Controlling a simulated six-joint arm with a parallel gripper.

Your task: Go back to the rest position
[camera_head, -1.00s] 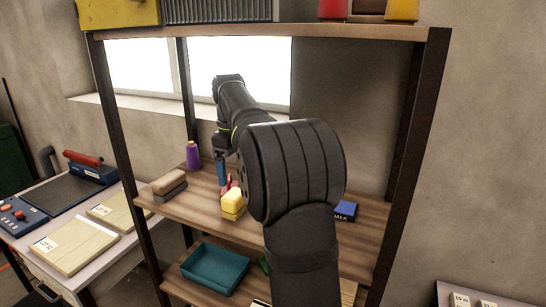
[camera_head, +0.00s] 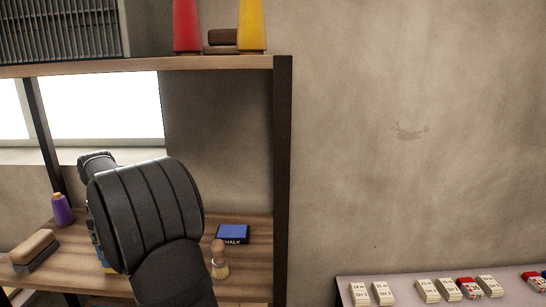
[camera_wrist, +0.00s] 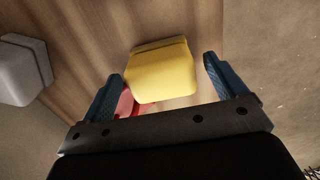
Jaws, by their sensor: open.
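My gripper (camera_wrist: 164,66) shows in the wrist view with its two blue fingers spread apart. A yellow block (camera_wrist: 163,76) lies in the gap beyond and between the fingertips, over the wooden shelf board. No finger visibly presses on it. A red thing (camera_wrist: 127,103) shows partly behind the left finger and the block. In the head view my dark arm fills the lower left and hides most of the gripper. Only a small blue and yellow patch shows at the arm's left edge.
On the shelf board (camera_head: 255,262) stand a purple spool (camera_head: 62,211), a brown-and-grey block (camera_head: 34,250), a blue chalk box (camera_head: 233,233) and a wooden-handled brush (camera_head: 219,262). A dark shelf post (camera_head: 282,170) rises on the right. An upper shelf (camera_head: 200,64) holds red and yellow cones.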

